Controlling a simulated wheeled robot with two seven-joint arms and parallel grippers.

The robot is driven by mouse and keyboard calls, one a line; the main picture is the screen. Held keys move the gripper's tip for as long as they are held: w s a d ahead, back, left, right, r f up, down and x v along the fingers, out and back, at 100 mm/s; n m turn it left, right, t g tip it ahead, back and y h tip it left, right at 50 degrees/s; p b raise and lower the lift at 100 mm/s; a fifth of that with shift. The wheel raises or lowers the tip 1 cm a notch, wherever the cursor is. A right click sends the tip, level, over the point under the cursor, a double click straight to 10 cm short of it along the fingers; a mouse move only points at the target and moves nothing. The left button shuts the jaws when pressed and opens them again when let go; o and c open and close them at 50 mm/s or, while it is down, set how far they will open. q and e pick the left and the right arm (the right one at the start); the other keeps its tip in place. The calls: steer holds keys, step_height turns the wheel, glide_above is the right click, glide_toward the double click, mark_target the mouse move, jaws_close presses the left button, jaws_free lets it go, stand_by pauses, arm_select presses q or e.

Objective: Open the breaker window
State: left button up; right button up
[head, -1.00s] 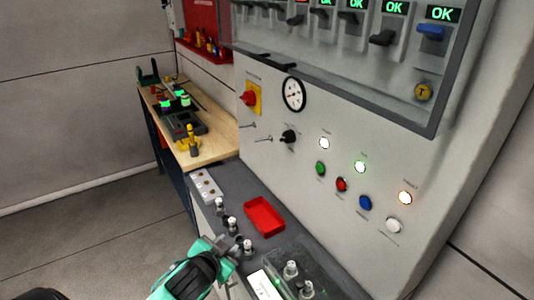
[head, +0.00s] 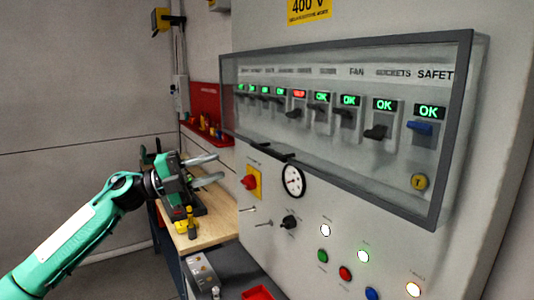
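The breaker window (head: 345,196) is a clear pane in a dark grey frame on the front of the grey cabinet. It looks shut over a row of breakers. A dark handle (head: 272,150) sticks out at its lower left edge. Behind the pane most labels read green OK, and one breaker label (head: 299,94) is red. My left gripper (head: 220,167) is left of the window's lower left corner, apart from the handle. Its two grey fingers are spread and empty, pointing right toward the cabinet. My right gripper is not in view.
Below the window are a red knob on a yellow plate (head: 252,182), a gauge (head: 293,181), a black knob (head: 289,222) and several lit buttons. A wooden bench (head: 212,232) stands behind my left arm. A red tray (head: 258,293) lies at the bottom.

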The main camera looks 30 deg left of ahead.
mark_target(267, 152)
arm_select(q)
steer(key=shift+m+g, duration=0.3)
steer(key=shift+m, duration=0.1)
steer(key=p+x, duration=0.3)
steer(key=x, duration=0.1)
steer(key=p+x, duration=0.2)
steer(key=x, duration=0.2)
steer(key=r+p+x, duration=0.1)
steer(key=p+x, duration=0.2)
steer(key=x, duration=0.2)
steer(key=shift+s+p, duration=0.1)
steer(key=shift+p, duration=0.2)
steer(key=shift+d, duration=0.2)
steer(key=shift+f, duration=0.1)
jaws_close()
